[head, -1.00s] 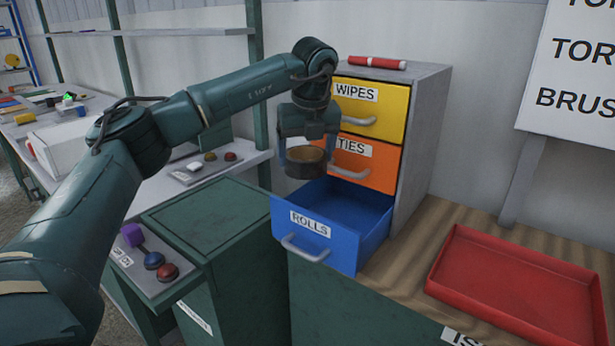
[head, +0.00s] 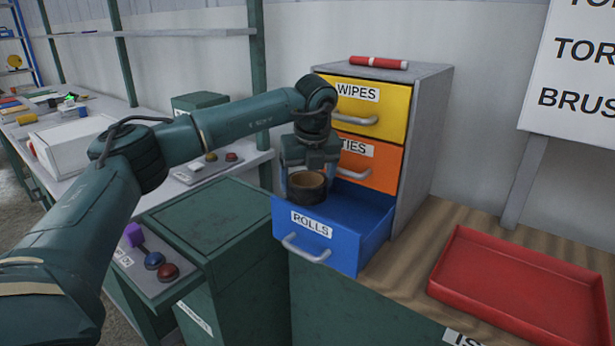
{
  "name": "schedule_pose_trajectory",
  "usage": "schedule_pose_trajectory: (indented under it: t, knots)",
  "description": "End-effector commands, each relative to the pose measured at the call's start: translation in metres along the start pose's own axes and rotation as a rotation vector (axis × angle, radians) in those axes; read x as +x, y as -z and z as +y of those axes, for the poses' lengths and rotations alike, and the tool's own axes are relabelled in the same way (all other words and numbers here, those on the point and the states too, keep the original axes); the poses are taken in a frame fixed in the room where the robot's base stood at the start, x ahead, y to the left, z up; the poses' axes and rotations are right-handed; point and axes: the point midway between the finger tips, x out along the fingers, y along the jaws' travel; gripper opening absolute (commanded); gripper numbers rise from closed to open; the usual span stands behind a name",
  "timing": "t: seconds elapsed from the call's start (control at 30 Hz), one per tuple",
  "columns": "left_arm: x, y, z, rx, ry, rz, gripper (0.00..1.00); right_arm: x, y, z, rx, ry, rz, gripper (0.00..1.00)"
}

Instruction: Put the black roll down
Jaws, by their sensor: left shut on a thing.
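The black roll (head: 307,193) is a short dark ring with a brown inside. My left gripper (head: 308,178) points down and is shut on it. The roll is at the left back part of the open blue drawer labelled ROLLS (head: 352,217), low over or just inside it. I cannot tell whether it touches the drawer floor. The rest of the drawer floor that shows is empty. My right gripper is not in view.
The yellow WIPES drawer (head: 388,105) and orange TIES drawer (head: 383,172) above are closed. A red marker-like stick (head: 379,62) lies on the cabinet top. A red tray (head: 520,290) is at the right. A green cabinet (head: 205,215) stands left of the drawer.

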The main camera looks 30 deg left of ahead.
Motion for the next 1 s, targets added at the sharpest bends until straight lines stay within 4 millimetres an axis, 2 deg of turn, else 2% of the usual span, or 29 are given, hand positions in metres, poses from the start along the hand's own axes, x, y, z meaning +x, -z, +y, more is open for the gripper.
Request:
schedule_pose_trajectory:
  t: [0.23, 0.27, 0.33, 0.57, 0.67, 0.73, 0.77, 1.0]
  knots:
    - [0.004, 0.001, 0.0, 0.0, 0.002, -0.001, 0.54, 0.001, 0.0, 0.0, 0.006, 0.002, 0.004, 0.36]
    - [0.004, 0.001, 0.0, 0.0, 0.001, -0.001, 0.81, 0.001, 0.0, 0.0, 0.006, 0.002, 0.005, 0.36]
    - [0.004, 0.001, 0.0, 0.0, 0.001, -0.001, 0.87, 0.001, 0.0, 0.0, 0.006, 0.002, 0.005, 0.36]
    - [0.003, 0.001, 0.0, 0.0, 0.001, -0.001, 0.88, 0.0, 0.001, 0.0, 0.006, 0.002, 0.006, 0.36]
    - [-0.004, -0.001, 0.0, -0.001, 0.002, -0.001, 0.88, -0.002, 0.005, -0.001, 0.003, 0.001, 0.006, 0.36]
    - [-0.015, -0.004, 0.0, -0.001, 0.003, -0.003, 0.88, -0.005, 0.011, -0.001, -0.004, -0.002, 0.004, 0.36]
    - [-0.016, -0.003, -0.001, 0.0, 0.005, -0.003, 0.88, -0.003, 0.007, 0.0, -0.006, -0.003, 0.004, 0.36]
    - [-0.069, -0.002, -0.001, 0.0, 0.006, -0.003, 0.88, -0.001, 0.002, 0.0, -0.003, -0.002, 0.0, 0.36]
